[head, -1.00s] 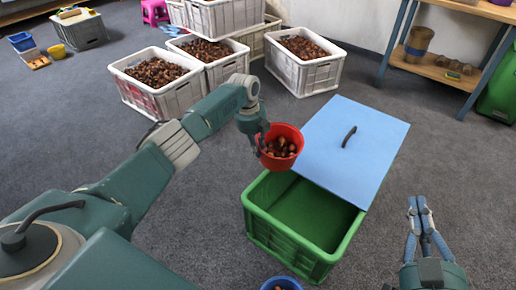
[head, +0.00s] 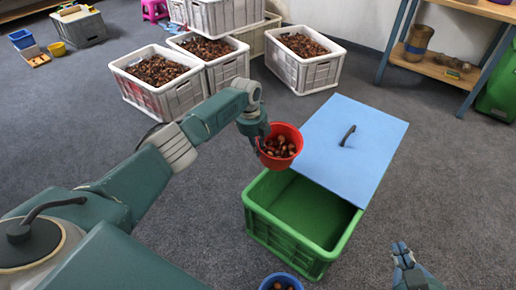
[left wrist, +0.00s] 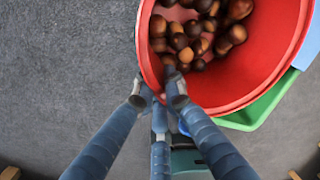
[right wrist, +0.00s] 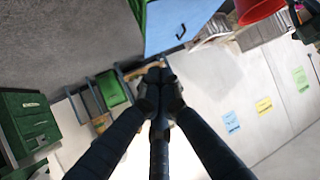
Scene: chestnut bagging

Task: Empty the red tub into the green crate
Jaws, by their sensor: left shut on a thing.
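The red tub (head: 280,156) is upright with several chestnuts in it, above the far left part of the green crate (head: 283,250). My left gripper (head: 262,146) is shut on the tub's rim. The left wrist view shows the fingers (left wrist: 160,98) at the rim of the red tub (left wrist: 236,104), with chestnuts inside. The crate's near part is open and its visible floor looks bare. A blue lid (head: 345,160) with a dark handle covers its far side. My right gripper (head: 402,246) is shut and empty, to the right of the crate; its fingertips (right wrist: 160,76) meet in the right wrist view.
A blue tub (head: 270,282) with chestnuts stands at the bottom edge, near the crate. Grey crates (head: 312,72) full of chestnuts stand behind. A shelf (head: 440,67) is at the back right. The floor right of the crate is clear.

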